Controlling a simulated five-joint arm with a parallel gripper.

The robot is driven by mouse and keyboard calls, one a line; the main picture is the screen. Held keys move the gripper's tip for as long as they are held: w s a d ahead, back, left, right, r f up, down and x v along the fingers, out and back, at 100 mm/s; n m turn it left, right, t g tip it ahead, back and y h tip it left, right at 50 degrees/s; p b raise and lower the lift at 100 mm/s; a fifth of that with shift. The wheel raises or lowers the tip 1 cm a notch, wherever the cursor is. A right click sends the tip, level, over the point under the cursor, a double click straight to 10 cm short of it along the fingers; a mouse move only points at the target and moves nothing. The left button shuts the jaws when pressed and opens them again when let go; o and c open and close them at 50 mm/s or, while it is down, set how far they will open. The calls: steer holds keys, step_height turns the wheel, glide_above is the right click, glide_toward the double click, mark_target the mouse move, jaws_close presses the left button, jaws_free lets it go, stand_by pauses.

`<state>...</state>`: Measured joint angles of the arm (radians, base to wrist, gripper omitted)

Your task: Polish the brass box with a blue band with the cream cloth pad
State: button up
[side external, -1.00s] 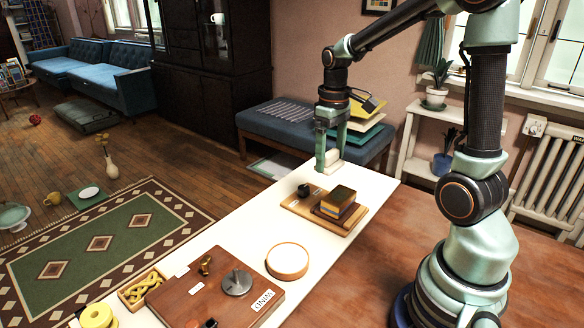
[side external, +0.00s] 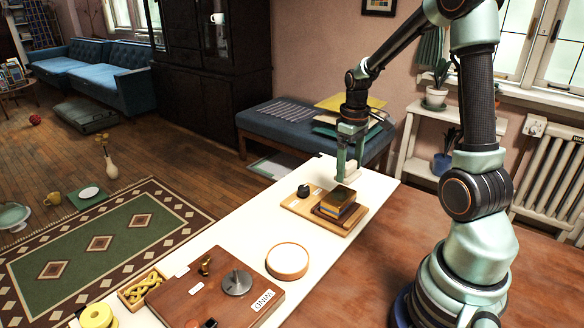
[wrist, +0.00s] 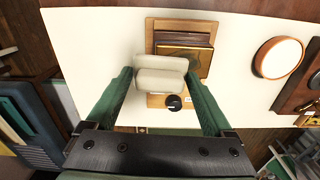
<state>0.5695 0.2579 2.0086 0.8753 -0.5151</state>
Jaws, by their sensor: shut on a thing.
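The wrist view shows the pad (wrist: 158,82) between my fingers.
A dark knob (side external: 304,190) stands on the same board, with a small white label beside it. A round cream-topped wooden dish (side external: 287,260) is nearer, beside a larger brown board (side external: 220,300) with metal pieces. The white table strip between is clear.

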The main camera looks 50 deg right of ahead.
mark_target(348, 177)
step_height(348, 177, down, 3)
steer(key=shift+r, duration=0.1)
steer(key=shift+a, duration=0.3)
steer(key=shift+c, duration=0.6)
steer(key=shift+a+f, duration=0.25)
steer(key=shift+a, duration=0.55)
steer(key=shift+c, duration=0.7)
steer(key=shift+a, duration=2.6)
steer(key=shift+d, duration=3.6)
steer(key=shift+d+r, duration=0.15)
steer(key=shift+r, duration=3.95)
